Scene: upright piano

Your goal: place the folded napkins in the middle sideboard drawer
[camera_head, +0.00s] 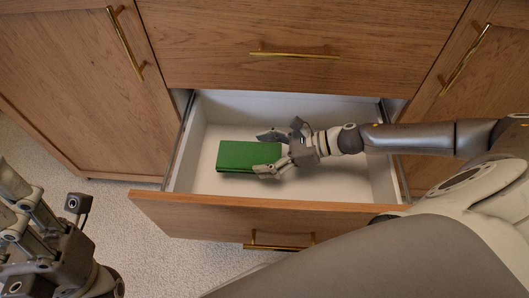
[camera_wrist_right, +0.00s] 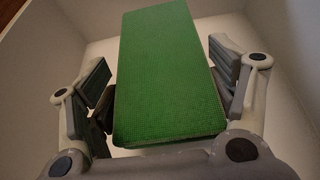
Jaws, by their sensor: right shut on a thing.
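A green folded napkin bundle (camera_head: 248,156) is inside the open middle drawer (camera_head: 215,113) of the wooden sideboard, in the left half of the drawer. My right gripper (camera_head: 265,154) reaches in from the right and is shut on the napkins' right end. In the right wrist view the napkins (camera_wrist_right: 165,75) lie between the two fingers, with white drawer walls around them. Whether the napkins touch the drawer floor is hard to tell. My left gripper (camera_head: 20,205) is at the lower left, outside the drawer, with its fingers apart and nothing visible between them.
The upper drawer front (camera_head: 300,45) with a brass handle is closed above. Closed doors stand at left (camera_head: 90,90) and right (camera_head: 475,100). The pulled-out drawer front (camera_head: 280,216) juts toward me. The drawer's floor is bare around the napkins.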

